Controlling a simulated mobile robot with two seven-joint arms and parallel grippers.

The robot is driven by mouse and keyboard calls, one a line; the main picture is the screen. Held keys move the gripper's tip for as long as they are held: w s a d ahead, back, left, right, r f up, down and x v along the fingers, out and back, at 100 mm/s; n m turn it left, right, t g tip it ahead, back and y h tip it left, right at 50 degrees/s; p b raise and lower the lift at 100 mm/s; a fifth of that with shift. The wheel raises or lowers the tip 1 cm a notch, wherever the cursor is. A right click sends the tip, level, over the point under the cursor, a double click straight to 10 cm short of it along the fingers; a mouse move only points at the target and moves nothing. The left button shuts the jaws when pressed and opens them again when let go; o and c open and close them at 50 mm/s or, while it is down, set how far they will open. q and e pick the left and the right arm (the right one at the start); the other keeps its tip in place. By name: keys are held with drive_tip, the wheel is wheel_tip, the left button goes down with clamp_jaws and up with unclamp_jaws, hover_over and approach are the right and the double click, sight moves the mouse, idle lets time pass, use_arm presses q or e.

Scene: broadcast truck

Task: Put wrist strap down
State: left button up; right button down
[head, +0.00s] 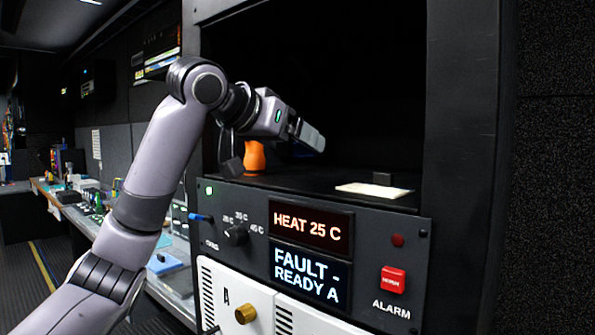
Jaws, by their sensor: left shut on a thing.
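My left gripper (310,138) reaches into the dark open bay of the rack, above its shelf (310,183). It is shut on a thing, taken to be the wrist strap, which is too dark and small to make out. The gripper is above and right of an orange object (255,157) standing on the shelf. A pale flat pad (372,190) lies at the shelf's front right, below the gripper and apart from it. My right gripper is not in view.
A small black block (382,178) is at the pad's back edge. The control panel (365,270) below the bay reads "HEAT 25 C" and "FAULT - READY A". It carries a knob (236,234) and a red alarm button (393,280). A cluttered bench (165,262) runs along the left.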

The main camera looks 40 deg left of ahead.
sight(292, 184)
use_arm(q)
drive_tip(key=shift+f, duration=2.35)
drive_tip(key=shift+b, duration=0.3)
drive_tip(key=shift+w+f, duration=0.1)
drive_tip(key=shift+f, duration=0.1)
drive_tip(key=o, duration=0.8)
drive_tip(key=shift+o, duration=0.2)
drive_tip(key=shift+r, duration=0.15)
drive_tip(key=shift+s+r, duration=0.15)
drive_tip(key=shift+s, duration=0.1)
drive_tip(key=d+b+v, duration=0.1)
drive_tip(key=v, duration=1)
drive_tip(key=shift+s+a, duration=0.25)
drive_tip(key=shift+a, duration=0.2)
